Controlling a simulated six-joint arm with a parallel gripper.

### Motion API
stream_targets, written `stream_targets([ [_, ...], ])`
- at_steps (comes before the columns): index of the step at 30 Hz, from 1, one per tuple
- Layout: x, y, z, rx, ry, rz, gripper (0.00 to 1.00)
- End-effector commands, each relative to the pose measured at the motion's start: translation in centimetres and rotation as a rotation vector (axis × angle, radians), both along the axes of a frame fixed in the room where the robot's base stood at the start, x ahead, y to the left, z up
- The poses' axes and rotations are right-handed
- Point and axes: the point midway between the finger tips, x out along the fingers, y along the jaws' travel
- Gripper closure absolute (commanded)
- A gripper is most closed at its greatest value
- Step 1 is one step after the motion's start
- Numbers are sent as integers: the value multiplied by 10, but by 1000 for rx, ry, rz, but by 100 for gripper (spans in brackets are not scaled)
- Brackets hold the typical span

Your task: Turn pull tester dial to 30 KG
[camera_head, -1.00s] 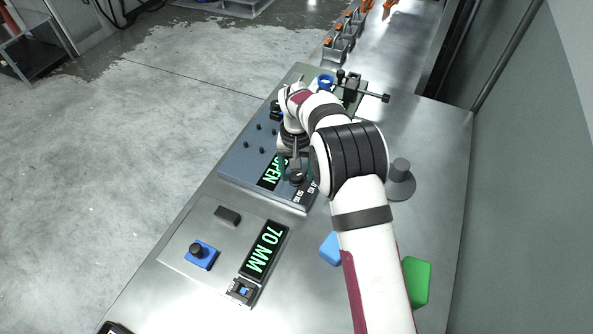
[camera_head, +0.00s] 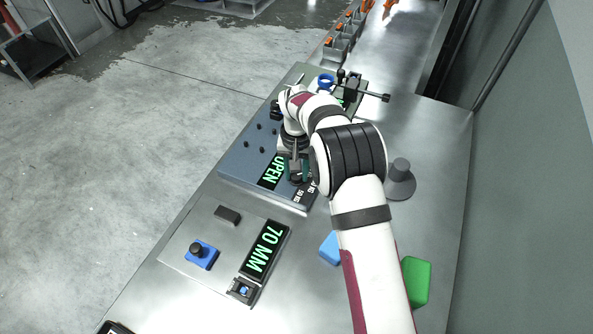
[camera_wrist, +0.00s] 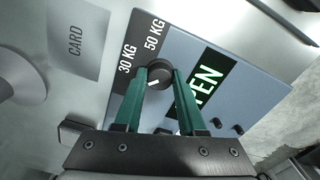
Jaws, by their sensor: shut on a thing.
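The dial (camera_wrist: 156,79) is a round dark knob with a short white pointer mark, on the blue-grey pull tester panel (camera_wrist: 240,93). The printed labels "30 KG" (camera_wrist: 128,54) and "50 KG" (camera_wrist: 154,33) lie on a dark strip beside it. My gripper (camera_wrist: 161,71) has its two green fingers on either side of the knob, shut on it. The white mark shows between the fingers, but which label it points at is hard to tell. In the head view my gripper (camera_head: 296,171) is over the near edge of the tester panel (camera_head: 243,164), partly covering the dial.
The tester's display (camera_head: 271,173) appears to read "OPEN". Nearer stands a display (camera_head: 264,249) reading "70 MM", with a blue-based knob (camera_head: 202,255). A grey round post (camera_head: 400,181) and a green block (camera_head: 416,281) are right of my arm.

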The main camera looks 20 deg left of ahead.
Motion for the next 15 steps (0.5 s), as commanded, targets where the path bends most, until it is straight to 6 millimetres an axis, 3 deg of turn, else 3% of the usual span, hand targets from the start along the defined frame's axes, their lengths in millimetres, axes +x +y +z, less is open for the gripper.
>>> stream_targets([
  [15, 0, 0, 0, 1, 0, -313, 100],
])
